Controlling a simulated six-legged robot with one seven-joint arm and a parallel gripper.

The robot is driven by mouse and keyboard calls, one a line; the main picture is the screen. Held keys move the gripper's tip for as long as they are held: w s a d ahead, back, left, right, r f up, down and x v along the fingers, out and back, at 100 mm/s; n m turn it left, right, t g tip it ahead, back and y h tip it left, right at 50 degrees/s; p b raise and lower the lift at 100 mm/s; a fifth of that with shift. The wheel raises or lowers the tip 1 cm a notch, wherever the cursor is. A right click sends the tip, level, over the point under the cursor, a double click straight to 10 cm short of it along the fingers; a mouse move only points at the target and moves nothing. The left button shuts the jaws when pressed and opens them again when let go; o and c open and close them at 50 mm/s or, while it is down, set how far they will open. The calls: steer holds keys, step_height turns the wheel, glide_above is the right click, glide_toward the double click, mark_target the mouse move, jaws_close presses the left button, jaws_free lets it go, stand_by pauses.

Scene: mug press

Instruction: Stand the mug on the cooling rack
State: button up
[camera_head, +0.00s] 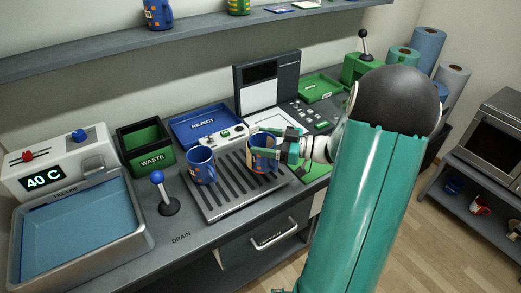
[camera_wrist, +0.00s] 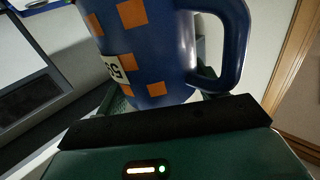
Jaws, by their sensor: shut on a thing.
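A blue mug with orange squares (camera_head: 262,157) is held by my gripper (camera_head: 281,147) over the right part of the grey slotted cooling rack (camera_head: 219,205). My gripper is shut on this mug from the right. The held mug looks about upright; I cannot tell whether its base touches the rack. In the wrist view the mug (camera_wrist: 150,65) fills the upper middle, with a white label and its handle to the right. The dark edge of my gripper (camera_wrist: 168,120) lies below it. A second blue mug (camera_head: 201,165) stands on the rack's left part.
A blue REJECT tray (camera_head: 190,125), a green WASTE bin (camera_head: 146,145) and a press-like machine (camera_head: 268,85) stand behind the rack. A blue-knobbed lever (camera_head: 162,195) and a water basin (camera_head: 80,235) are left. A shelf (camera_head: 200,36) runs above.

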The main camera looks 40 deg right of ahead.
steer(key=shift+w+f, duration=0.45)
steer(key=shift+w, duration=0.05)
steer(key=shift+w+f, duration=0.25)
steer(key=shift+f, duration=1.6)
steer(key=shift+f, duration=0.1)
steer(key=o, duration=1.6)
steer(key=shift+c, duration=0.2)
steer(key=v, duration=1.2)
